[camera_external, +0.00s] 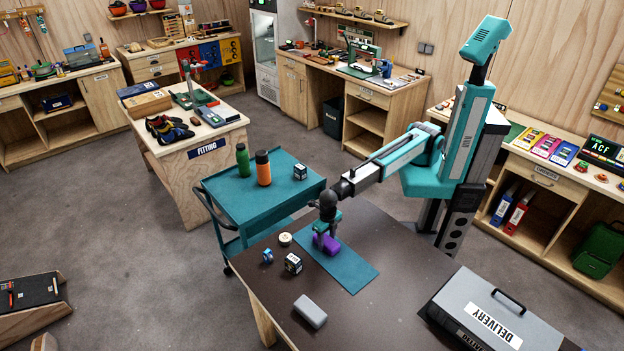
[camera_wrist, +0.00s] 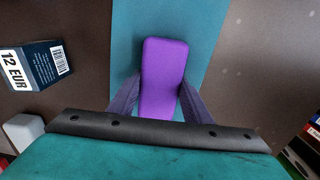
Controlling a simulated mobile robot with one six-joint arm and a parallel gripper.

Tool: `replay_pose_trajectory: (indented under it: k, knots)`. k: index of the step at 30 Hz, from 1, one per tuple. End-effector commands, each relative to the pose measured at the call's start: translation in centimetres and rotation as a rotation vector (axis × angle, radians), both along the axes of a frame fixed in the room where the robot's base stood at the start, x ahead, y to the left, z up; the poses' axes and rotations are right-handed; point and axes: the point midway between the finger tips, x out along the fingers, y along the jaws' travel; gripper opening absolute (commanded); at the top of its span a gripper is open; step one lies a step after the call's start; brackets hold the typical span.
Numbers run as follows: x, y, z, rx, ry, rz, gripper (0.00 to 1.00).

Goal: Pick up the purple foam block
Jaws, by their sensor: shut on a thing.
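The purple foam block (camera_external: 327,243) is at the teal mat (camera_external: 352,277) on the dark table. My gripper (camera_external: 326,236) points down over it, with its fingers on the block's sides. In the wrist view the purple foam block (camera_wrist: 164,75) lies lengthwise between the two dark fingers of my gripper (camera_wrist: 157,98), which are shut on it. The block's near end is hidden by my gripper's body. I cannot tell whether the block touches the mat or is slightly above it.
A box marked 12 EUR (camera_wrist: 34,66) stands left of the mat; it also shows in the external view (camera_external: 293,263). A tape roll (camera_external: 285,239), a blue roll (camera_external: 267,256) and a grey block (camera_external: 310,311) are nearby. A DELIVERY case (camera_external: 490,312) is at right. The table's front middle is clear.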

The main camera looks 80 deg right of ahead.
Motion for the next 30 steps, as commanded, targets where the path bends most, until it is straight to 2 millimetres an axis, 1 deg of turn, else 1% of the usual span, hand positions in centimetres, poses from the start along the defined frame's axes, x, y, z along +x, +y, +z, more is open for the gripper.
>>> replay_pose_trajectory:
  k: [5,11,22,30]
  knots:
    - [0.0,0.0,0.1,0.0,0.0,0.0,0.23]
    - [0.0,0.0,0.7,0.001,-0.001,0.0,0.23]
    - [0.0,0.1,3.4,0.001,-0.001,0.0,0.23]
    - [-2.1,-1.9,3.6,0.001,-0.001,0.0,0.23]
